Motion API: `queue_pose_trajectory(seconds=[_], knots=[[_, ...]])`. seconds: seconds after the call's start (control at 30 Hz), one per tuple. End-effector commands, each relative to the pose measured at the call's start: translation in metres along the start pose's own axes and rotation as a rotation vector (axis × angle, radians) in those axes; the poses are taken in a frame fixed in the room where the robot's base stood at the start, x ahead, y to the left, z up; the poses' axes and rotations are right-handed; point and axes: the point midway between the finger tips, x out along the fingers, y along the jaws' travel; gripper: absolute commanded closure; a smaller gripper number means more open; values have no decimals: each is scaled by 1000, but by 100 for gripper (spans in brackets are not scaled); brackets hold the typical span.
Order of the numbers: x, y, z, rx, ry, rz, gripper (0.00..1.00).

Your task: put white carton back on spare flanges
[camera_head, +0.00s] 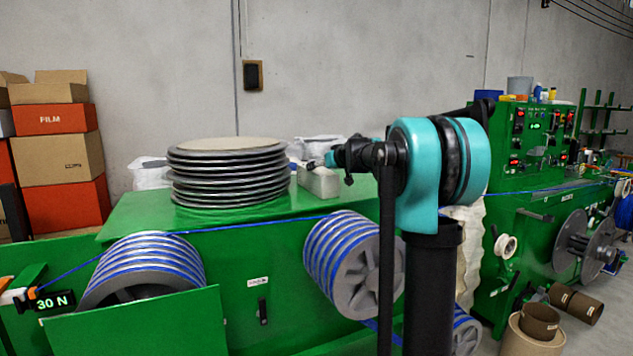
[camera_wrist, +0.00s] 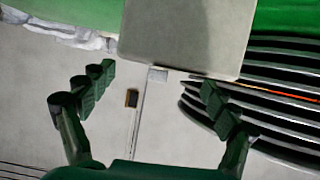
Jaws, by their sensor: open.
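The white carton (camera_head: 319,182) stands on the green machine top, just right of the spare flanges (camera_head: 228,175), a stack of black discs with a tan top face. In the wrist view the carton (camera_wrist: 186,35) is a pale box at the top, ahead of my fingers, and the flanges (camera_wrist: 275,90) fill the right side. My gripper (camera_wrist: 157,88) is open, its two dark fingers spread wide with nothing between them. In the head view my arm hides part of the gripper, which is close to the carton's upper right; I cannot tell whether it touches.
White crumpled bags (camera_head: 152,172) lie behind the stack and also behind the carton. Blue cable drums (camera_head: 145,270) hang on the machine's front below. Stacked boxes (camera_head: 62,155) stand at the far left. A green control cabinet (camera_head: 535,150) stands at the right.

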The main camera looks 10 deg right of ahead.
Motion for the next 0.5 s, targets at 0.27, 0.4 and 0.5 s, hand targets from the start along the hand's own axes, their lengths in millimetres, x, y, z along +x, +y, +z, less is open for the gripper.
queue_pose_trajectory(seconds=[0.27,0.4,0.5], knots=[[21,-1,-1,1,0,0,12],[42,-3,-2,0,1,0,12],[52,-3,-2,1,1,0,12]])
